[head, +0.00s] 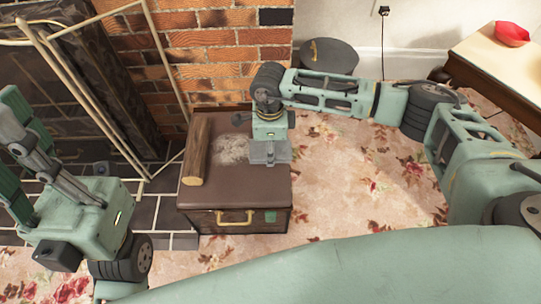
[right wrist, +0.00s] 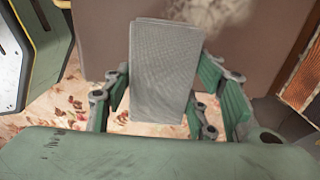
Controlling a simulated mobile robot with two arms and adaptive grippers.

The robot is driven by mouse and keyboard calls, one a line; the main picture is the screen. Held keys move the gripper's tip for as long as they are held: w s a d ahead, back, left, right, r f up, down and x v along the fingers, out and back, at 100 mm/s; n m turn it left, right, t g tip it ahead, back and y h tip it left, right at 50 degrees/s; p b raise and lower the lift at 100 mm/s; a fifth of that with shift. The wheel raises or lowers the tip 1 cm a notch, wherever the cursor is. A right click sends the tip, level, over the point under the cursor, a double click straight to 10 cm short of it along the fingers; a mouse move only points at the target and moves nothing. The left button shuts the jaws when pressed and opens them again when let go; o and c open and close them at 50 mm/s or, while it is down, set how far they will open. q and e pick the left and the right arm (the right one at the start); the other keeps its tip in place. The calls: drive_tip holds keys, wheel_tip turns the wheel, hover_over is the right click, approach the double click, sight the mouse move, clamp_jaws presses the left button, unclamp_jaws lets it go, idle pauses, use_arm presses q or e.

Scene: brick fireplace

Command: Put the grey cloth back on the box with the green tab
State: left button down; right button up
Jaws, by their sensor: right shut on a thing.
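The brown box (head: 240,193) stands on the floor in front of the brick wall. Its front has a brass handle (head: 234,222) and a green tab (head: 270,216) at the right. My right gripper (head: 268,150) is over the right part of the lid, shut on the grey cloth (right wrist: 165,75), a flat folded rectangle. In the right wrist view the cloth stands out between the fingers, with the brown lid behind it. I cannot tell whether it touches the lid. My left gripper (head: 18,155) is at the left, open and empty, away from the box.
A log (head: 196,150) lies along the lid's left side, beside a pale rough patch (head: 231,149). The fireplace screen (head: 100,110) stands at the left. A dark round cap (head: 328,57) is by the wall. A table (head: 490,60) with a red object (head: 511,34) is at the far right.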

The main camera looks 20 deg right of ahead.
drive_tip(key=shift+w+d+f, duration=0.3)
drive_tip(key=shift+w+f, duration=0.15)
drive_tip(key=shift+w, duration=0.15)
wheel_tip(320, 180, down, 4)
drive_tip(key=shift+b, duration=1.1)
drive_tip(key=o, duration=1)
drive_tip(key=shift+f, duration=0.1)
